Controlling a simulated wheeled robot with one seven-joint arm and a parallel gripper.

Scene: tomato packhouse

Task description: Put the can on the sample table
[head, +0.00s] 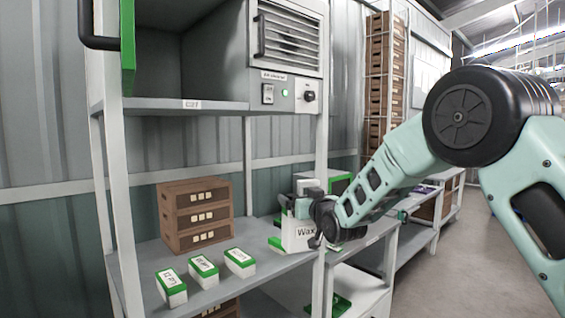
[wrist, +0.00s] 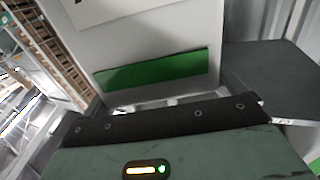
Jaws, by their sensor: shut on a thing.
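The can (head: 296,236) is white with green parts and a "Wax" label. It is at the right end of the lower shelf (head: 240,272), in front of a green-and-white item. My gripper (head: 318,220) is shut on the can from the right, and its fingers are partly hidden. I cannot tell whether the can touches the shelf. In the wrist view, the can's white side with a green band (wrist: 150,68) fills the upper middle, close to my gripper. No surface is clearly marked as the sample table.
Three green-and-white labelled boxes (head: 204,268) stand along the shelf's front. A brown crate stack (head: 195,215) stands behind them. A white post (head: 319,200) rises close to the can. Lower benches (head: 412,236) run along the wall to the right, beside open floor (head: 465,265).

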